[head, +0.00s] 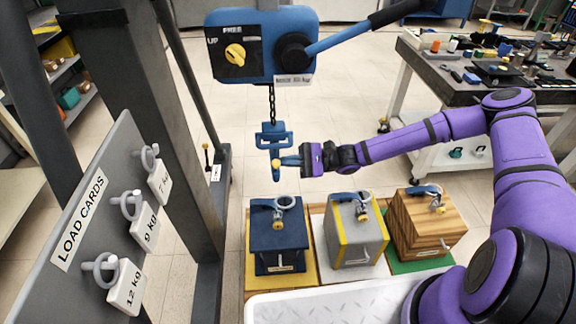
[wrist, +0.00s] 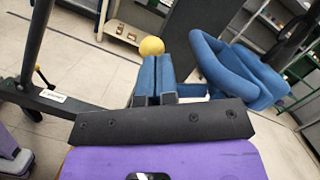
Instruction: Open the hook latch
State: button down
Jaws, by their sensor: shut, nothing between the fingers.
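The blue hook (head: 273,133) hangs on a dark chain below the blue hoist body (head: 262,45). A small yellow knob (head: 276,163) shows at its lower part, at the tips of my gripper (head: 283,161). My gripper comes in from the right with its blue fingers shut and nothing between them. In the wrist view, the yellow knob (wrist: 151,46) appears just beyond the closed fingertips (wrist: 158,62); I cannot tell whether they touch. The curved blue hook (wrist: 235,68) is to the right of the fingers there. The latch's exact position is unclear.
Below the hook stand a dark blue box (head: 277,237), a grey-yellow box (head: 354,240) and a wooden box (head: 428,222), each with a ring on top. A load-card board (head: 85,215) and dark posts stand left. A cluttered workbench (head: 445,88) stands right.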

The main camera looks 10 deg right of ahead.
jog(key=shift+w+r+m+t, duration=0.15)
jog(key=shift+r+m+t, duration=0.1)
jog(key=shift+r+m, duration=0.6)
jog(key=shift+w+r+m+t, duration=0.15)
jog(key=shift+r+m+t, duration=0.2)
jog(key=shift+m, duration=0.9)
jog(key=shift+r, duration=0.1)
